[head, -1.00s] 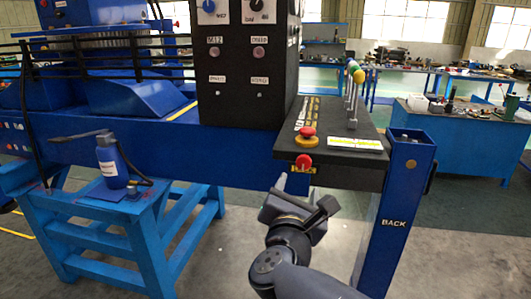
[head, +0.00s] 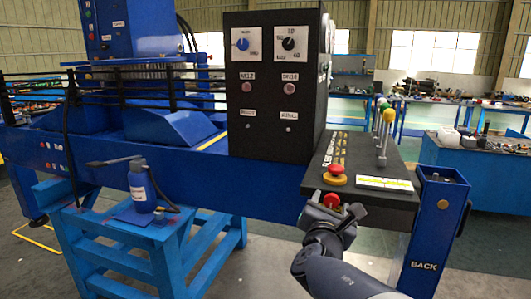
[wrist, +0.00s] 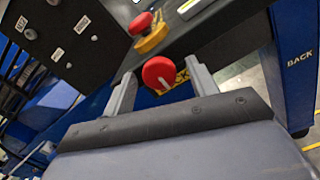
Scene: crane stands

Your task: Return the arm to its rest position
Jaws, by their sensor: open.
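My gripper (head: 331,209) is in front of the panel's front edge in the head view, at the lower red button (head: 331,200). In the wrist view the two fingers of my gripper (wrist: 160,88) stand apart. The lower red button (wrist: 158,72) shows in the gap between them, beyond the jaws; I cannot tell whether anything touches it. A red emergency knob on a yellow base (head: 335,174) sits on the panel top just above, and it also shows in the wrist view (wrist: 146,28). My arm reaches up from the lower right of the head view.
The black control box (head: 270,140) rises behind left of the gripper. Levers with coloured knobs (head: 383,135) stand on the panel (head: 405,198). A blue post marked BACK (head: 432,240) is close on the right. A blue bottle (head: 141,188) stands on the blue stand at left. Floor in front is open.

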